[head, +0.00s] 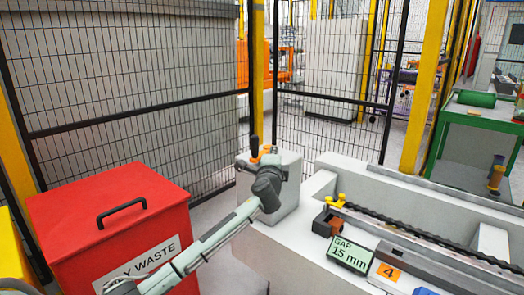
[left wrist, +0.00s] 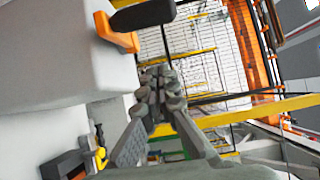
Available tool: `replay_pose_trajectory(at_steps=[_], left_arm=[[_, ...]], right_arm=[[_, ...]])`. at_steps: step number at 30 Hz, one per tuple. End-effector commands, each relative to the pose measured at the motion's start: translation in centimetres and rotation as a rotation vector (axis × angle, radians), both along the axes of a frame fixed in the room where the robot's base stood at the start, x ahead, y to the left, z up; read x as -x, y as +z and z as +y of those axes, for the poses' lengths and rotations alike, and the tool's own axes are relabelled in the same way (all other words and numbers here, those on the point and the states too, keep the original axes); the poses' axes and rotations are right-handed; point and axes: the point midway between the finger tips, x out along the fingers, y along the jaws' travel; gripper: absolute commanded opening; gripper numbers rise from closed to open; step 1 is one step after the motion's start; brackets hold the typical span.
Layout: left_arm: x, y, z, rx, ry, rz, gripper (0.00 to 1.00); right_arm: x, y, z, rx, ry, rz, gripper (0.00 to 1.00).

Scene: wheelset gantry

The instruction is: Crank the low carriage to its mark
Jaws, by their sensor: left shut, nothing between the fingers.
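The crank is an orange arm (head: 262,155) with a black upright handle (head: 254,143), on top of a pale grey block. In the left wrist view the orange arm (left wrist: 115,32) and black handle (left wrist: 143,15) show at the top. My left gripper (left wrist: 155,88) is shut and empty, apart from the handle. In the head view the end of my left arm (head: 268,185) is in front of the block, hiding part of it; the fingertips are hard to make out there. A small dark and brown block (head: 327,222) sits on the bench; I cannot tell whether it is the carriage. My right gripper is not in view.
A display (head: 349,255) reading "GAP 15 mm" and an orange "4" label (head: 388,272) are on the bench, beside a long dark screw (head: 420,235). A red waste bin (head: 110,225) stands left under my arm. Mesh fencing (head: 130,70) closes off the back.

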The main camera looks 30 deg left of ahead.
Motion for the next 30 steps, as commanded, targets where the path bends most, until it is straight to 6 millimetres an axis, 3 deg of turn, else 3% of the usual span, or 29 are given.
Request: replay_pose_trajectory(at_steps=[1,9,25,30], left_arm=[[-0.9,0.1,0.5,0.0,0.002,0.0,0.0],[0.2,0.1,3.7,0.0,-0.001,0.001,0.0],[0.5,0.2,4.8,0.002,0.0,0.001,0.0],[1.0,0.2,6.8,0.001,0.006,0.003,0.0]], right_arm=[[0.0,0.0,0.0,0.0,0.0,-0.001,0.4],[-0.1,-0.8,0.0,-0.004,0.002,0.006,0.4],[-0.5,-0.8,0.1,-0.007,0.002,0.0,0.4],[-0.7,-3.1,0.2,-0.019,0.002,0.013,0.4]])
